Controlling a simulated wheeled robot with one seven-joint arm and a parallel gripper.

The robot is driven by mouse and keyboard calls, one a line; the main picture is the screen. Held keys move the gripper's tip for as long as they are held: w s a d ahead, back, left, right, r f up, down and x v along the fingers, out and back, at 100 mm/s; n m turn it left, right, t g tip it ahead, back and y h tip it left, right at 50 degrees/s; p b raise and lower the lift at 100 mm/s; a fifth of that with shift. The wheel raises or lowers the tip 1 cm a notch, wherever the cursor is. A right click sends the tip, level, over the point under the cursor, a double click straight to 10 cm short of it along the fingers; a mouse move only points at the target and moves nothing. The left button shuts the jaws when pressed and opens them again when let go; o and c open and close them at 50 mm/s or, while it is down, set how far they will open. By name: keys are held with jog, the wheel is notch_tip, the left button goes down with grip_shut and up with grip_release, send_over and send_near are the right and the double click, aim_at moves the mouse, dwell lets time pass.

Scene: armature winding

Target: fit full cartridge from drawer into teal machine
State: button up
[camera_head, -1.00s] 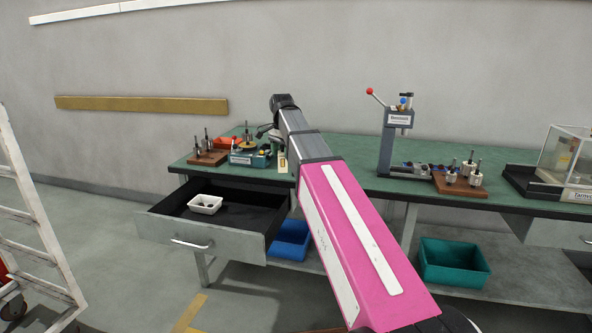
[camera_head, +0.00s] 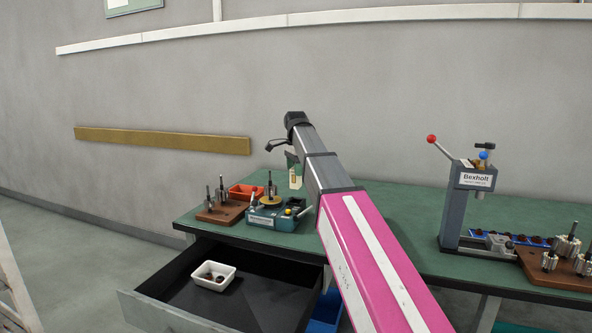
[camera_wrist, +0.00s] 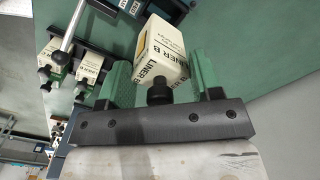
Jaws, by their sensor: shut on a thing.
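A cream cartridge (camera_wrist: 162,52) printed "LINER B" sits between the green fingers of my gripper (camera_wrist: 160,62), with a black knob at its near end. My gripper is shut on it. In the head view the cartridge (camera_head: 295,178) hangs from my gripper (camera_head: 293,158), just behind and right of the teal machine (camera_head: 274,218). The machine has a yellow disc on top and small levers. In the wrist view two similar labelled blocks (camera_wrist: 88,65) stand at the left beside a silver rod; what holds them is unclear. The drawer (camera_head: 165,312) is open below.
A white tray (camera_head: 212,286) with small dark items lies in the drawer. A brown block with posts (camera_head: 221,213) and an orange bin (camera_head: 245,191) stand close to the machine. A lever press (camera_head: 468,190) stands at right. The bench (camera_head: 400,215) between is mostly clear.

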aim_at(296, 184)
jog(key=shift+w+f, duration=0.2)
jog(key=shift+w, duration=0.05)
jog(key=shift+f, duration=2.15)
jog(key=shift+f, duration=1.05)
jog(key=o, duration=1.3)
jog(key=shift+r, duration=2.25)
